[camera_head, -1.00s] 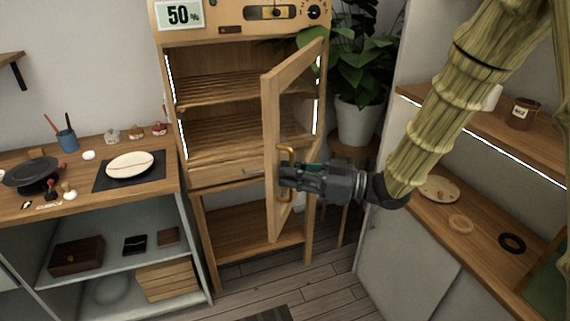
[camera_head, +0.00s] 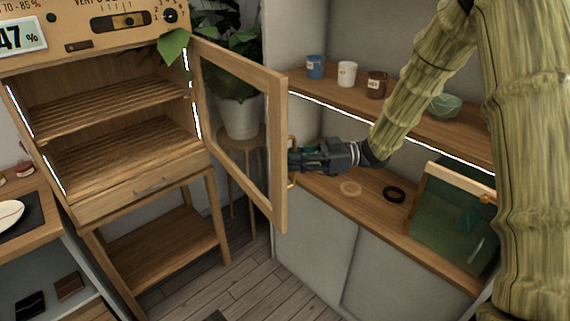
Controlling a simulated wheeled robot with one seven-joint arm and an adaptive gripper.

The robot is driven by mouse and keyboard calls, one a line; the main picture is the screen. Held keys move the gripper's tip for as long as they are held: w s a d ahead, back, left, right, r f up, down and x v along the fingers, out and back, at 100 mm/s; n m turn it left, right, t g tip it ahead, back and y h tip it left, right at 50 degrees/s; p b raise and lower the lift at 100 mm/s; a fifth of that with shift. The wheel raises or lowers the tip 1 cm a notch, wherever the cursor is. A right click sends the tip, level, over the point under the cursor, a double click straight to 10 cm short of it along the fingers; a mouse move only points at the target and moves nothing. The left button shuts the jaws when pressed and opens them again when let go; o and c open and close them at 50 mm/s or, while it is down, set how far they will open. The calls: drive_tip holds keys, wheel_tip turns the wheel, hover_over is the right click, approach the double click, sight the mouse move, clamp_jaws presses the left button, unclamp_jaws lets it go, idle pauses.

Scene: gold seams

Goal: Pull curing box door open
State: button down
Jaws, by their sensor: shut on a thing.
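The wooden curing box (camera_head: 118,101) stands at the left, with slatted shelves inside and a small drawer below. Its glass-paned door (camera_head: 279,155) stands wide open, swung out to the right. My gripper (camera_head: 294,160) is shut on the brass door handle (camera_head: 292,180) on the far side of the door frame. The fingertips are partly hidden by the door's edge and the handle.
A potted plant (camera_head: 238,112) on a stool stands behind the door. A right-hand counter carries a black ring (camera_head: 394,195) and a green glass box (camera_head: 453,222); mugs (camera_head: 347,73) stand on the shelf above.

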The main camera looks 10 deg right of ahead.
drive_tip(key=shift+d, duration=0.3)
drive_tip(key=c, duration=1.5)
unclamp_jaws()
drive_tip(key=shift+c, duration=0.2)
